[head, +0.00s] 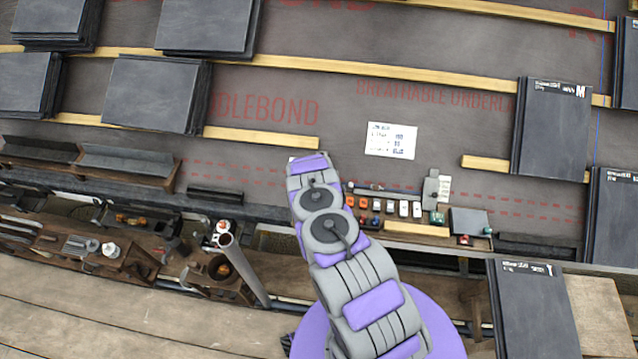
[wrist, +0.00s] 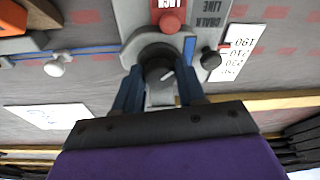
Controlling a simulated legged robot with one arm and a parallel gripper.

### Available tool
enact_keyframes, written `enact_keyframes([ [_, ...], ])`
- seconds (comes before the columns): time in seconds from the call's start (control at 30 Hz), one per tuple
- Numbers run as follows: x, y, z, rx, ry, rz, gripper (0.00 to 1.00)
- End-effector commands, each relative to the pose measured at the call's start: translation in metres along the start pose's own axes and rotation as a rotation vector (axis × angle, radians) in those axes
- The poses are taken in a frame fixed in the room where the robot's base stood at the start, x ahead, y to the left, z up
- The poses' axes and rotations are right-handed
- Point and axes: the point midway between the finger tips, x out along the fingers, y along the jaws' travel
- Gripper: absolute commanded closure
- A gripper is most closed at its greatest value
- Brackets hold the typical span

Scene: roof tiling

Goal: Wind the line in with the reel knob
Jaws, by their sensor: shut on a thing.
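In the wrist view, the grey chalk line box (wrist: 132,18) lies on the roof underlay, with a red LOCK button (wrist: 170,22) on it. A dark round reel knob (wrist: 158,72) with a pale mark sits at the end of the box. My gripper (wrist: 160,82) has its blue fingers on either side of this knob and is shut on it. A smaller black knob (wrist: 210,60) stands beside the box. A blue line (wrist: 85,48) runs left from the box. In the head view, my arm hides the box and the fingers.
A white note (head: 391,140) lies on the underlay, right of my arm. Orange and white blocks (head: 376,206) stand in a row nearby. Wooden battens (head: 330,66) cross the roof. Dark slates are stacked at left (head: 150,92) and right (head: 552,128). A tool shelf (head: 110,245) is at lower left.

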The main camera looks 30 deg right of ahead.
Motion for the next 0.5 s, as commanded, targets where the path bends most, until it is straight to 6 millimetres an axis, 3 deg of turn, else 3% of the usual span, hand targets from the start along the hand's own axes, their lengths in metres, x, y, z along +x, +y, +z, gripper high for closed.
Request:
enact_keyframes([
  [0.37,-0.0002,-0.0005,0.0002,0.003,0.0,0.0,0.91],
  [0.4,-0.0002,-0.0005,0.0002,0.003,0.0,0.0,0.58],
  [0.5,-0.0002,-0.0004,0.0003,0.003,0.0,0.0,0.49],
])
